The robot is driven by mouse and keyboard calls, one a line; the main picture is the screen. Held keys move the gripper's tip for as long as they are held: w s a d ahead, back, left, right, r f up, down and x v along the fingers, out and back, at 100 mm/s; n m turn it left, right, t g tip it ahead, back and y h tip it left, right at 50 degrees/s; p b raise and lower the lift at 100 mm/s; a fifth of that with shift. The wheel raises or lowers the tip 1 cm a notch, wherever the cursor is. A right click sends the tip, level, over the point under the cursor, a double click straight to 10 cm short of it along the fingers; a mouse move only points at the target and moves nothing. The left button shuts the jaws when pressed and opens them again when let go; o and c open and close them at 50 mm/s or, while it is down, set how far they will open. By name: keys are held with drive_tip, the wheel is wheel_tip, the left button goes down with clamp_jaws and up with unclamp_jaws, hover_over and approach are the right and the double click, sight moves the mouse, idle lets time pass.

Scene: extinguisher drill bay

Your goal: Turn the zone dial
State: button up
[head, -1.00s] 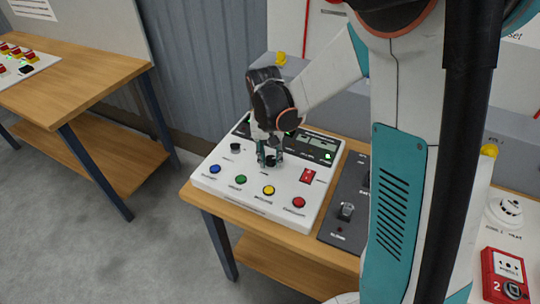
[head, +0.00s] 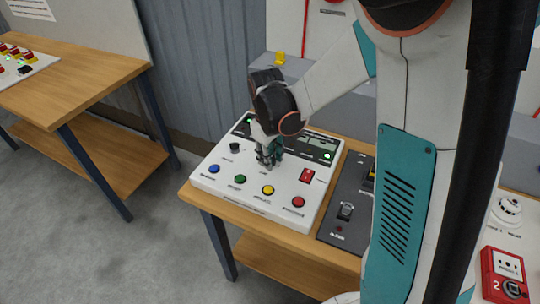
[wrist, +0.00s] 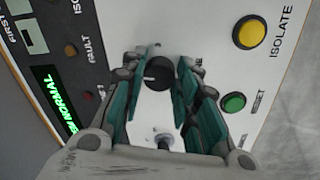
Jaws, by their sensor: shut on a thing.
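The zone dial (wrist: 158,73) is a round black knob with a pale pointer mark on the white control panel (head: 222,181). In the wrist view it sits between the two teal fingers of my gripper (wrist: 157,82). In the head view my gripper (head: 268,160) reaches down onto the middle of the panel and hides most of the dial. The fingers are shut on the dial, one on each side. The dial's position labels are too small or hidden to read.
Blue (head: 214,169), green (head: 240,179), yellow (head: 268,190) and red (head: 298,202) buttons line the panel's front. A dark switch box (head: 345,230) stands beside the panel.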

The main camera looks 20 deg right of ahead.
drive_tip(key=shift+n, duration=0.7)
drive_tip(key=o, duration=1.1)
drive_tip(key=shift+c, duration=0.2)
wheel_tip(320, 180, up, 12)
drive_tip(key=shift+s+a, duration=0.2)
drive_tip(key=shift+a, duration=0.1)
drive_tip(key=s+r+m+t, duration=0.2)
drive_tip(key=s+m+t, duration=0.1)
drive_tip(key=s, duration=0.6)
drive_tip(key=s+r+m+t, duration=0.2)
drive_tip(key=s+m+t, duration=0.2)
drive_tip(key=s, duration=0.4)
drive_tip(key=shift+s+d+y, duration=0.3)
drive_tip(key=shift+s, duration=0.05)
